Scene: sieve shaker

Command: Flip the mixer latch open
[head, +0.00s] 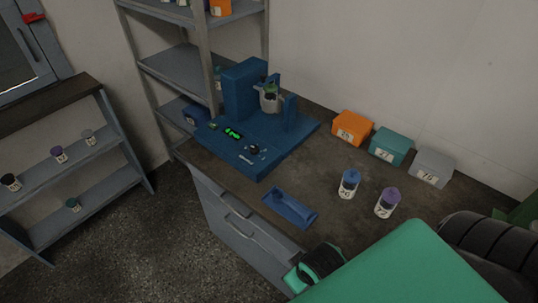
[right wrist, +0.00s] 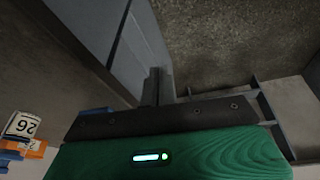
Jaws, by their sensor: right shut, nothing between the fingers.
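The blue mixer (head: 240,91) stands on the far left part of the worktop, with a grey-white container (head: 269,99) held at its upright part. Dark and blue fittings sit around the container, but the latch is too small to make out or tell open from shut. A green-lit display and a small knob are on the mixer's base. My right gripper (right wrist: 155,88) is shut and empty in the right wrist view, above the worktop's front edge and well away from the mixer. My left gripper is in neither view.
A blue tray (head: 290,207) lies on the worktop in front of the mixer. Two jars, blue-capped (head: 349,184) and purple-capped (head: 387,202), stand to the right. Orange (head: 352,127), teal (head: 391,145) and grey (head: 433,166) boxes line the wall. Shelves (head: 172,65) rise behind.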

